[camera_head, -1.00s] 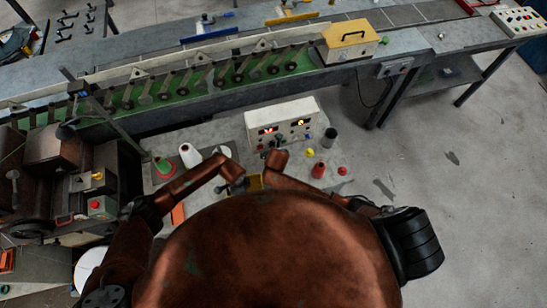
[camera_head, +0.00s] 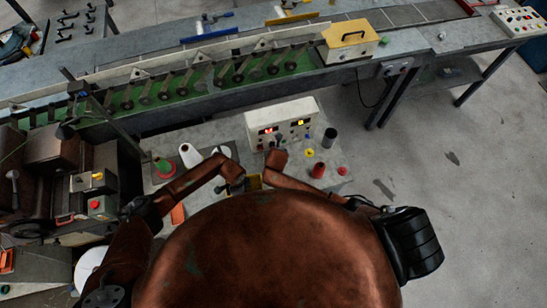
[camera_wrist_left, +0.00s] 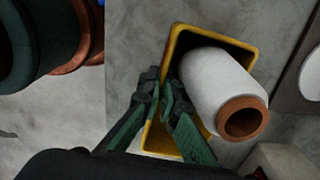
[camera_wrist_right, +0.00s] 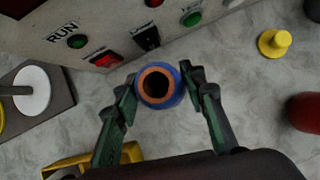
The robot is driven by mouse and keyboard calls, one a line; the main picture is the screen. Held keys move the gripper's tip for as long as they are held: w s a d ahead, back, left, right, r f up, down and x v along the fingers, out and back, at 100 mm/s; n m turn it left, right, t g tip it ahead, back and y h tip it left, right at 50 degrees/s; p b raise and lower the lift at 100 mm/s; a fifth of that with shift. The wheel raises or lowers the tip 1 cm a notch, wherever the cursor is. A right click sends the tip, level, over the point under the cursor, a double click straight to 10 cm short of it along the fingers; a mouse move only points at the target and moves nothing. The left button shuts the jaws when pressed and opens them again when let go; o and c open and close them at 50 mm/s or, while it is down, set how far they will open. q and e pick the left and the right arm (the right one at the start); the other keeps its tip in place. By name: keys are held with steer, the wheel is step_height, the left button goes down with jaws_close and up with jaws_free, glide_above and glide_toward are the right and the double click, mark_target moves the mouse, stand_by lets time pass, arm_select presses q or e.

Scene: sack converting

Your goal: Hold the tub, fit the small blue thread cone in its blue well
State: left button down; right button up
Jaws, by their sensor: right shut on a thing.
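The small blue thread cone (camera_wrist_right: 170,97), with a brown core, is between the fingers of my right gripper (camera_wrist_right: 160,88), which is shut on it beside the control box. The yellow tub (camera_wrist_left: 216,33) shows in the left wrist view and holds a tilted white cone (camera_wrist_left: 215,85) with a brown core. It also shows at the lower left of the right wrist view (camera_wrist_right: 70,166). My left gripper (camera_wrist_left: 160,85) is at the tub's left rim, its fingers close together; whether they pinch the wall is unclear. I cannot make out the blue well.
A white control box (camera_head: 281,122) with lit displays stands behind the grippers. A red cone (camera_head: 318,170), a yellow peg (camera_head: 309,153) and a black cylinder (camera_head: 329,138) stand to the right. A green cone (camera_head: 163,168) and a white cone (camera_head: 190,156) stand left. A conveyor runs behind.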

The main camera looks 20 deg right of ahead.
jaws_close()
